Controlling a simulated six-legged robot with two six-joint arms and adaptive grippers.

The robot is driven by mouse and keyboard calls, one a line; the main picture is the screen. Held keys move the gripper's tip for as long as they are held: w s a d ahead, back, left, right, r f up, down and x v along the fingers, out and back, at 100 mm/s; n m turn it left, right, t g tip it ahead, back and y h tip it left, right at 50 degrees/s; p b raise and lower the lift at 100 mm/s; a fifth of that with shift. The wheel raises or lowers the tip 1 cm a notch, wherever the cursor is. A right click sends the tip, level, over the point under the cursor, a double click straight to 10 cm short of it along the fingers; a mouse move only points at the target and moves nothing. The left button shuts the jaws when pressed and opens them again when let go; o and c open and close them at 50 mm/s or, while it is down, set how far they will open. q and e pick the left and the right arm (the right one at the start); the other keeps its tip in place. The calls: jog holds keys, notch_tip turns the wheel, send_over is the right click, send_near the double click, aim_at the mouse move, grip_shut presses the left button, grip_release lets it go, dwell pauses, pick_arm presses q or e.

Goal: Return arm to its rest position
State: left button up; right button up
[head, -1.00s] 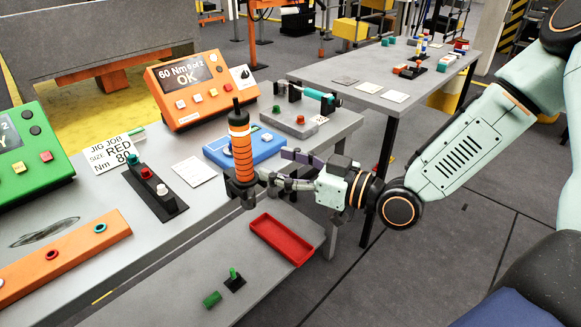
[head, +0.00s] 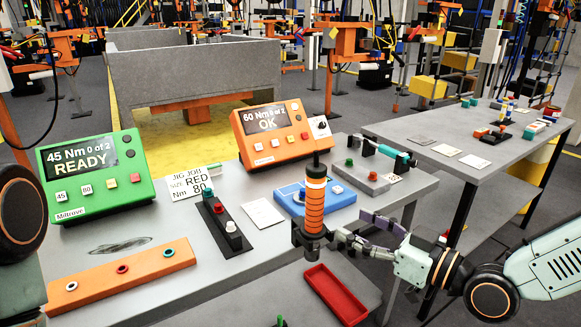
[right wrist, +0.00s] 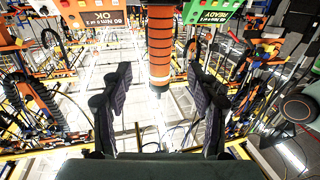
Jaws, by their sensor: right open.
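The orange and black banded tool (head: 315,205) stands upright in a dark holder (head: 308,242) at the table's front edge. My right gripper (head: 352,230) is open just right of the tool, its fingers pointing at it. In the right wrist view the tool (right wrist: 160,45) shows between and beyond the two spread dark fingers (right wrist: 160,78), with gaps on both sides. The tool is not gripped. Part of my left arm (head: 20,225) shows at the left edge; its gripper is out of view.
The grey workbench (head: 215,265) carries a green READY controller (head: 95,178), an orange OK controller (head: 275,132), a blue unit (head: 335,194) and a switch strip (head: 222,225). A red tray (head: 335,293) lies below the front edge. A second table (head: 425,150) stands at right.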

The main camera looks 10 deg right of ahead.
jog(key=s+f+m+g+h, duration=0.3)
jog(key=f+m, duration=0.1)
jog(key=f, duration=0.4)
jog(key=s+f+m+g+h, duration=0.3)
jog(key=f+m, duration=0.1)
jog(key=f, duration=0.5)
jog(key=s+f+g+h, duration=0.2)
jog(key=s+f+g, duration=0.2)
jog(key=s+f, duration=0.3)
jog(key=s+f+g+h+b, duration=0.1)
jog(key=s+f+g, duration=0.3)
jog(key=s, duration=1.2)
notch_tip(320, 180, down, 3)
jog(key=shift+s+d+f+n+g+h, duration=0.1)
jog(key=shift+s+d+n+g+h, duration=0.1)
jog(key=shift+n+g+h, duration=0.15)
jog(key=shift+a, duration=0.1)
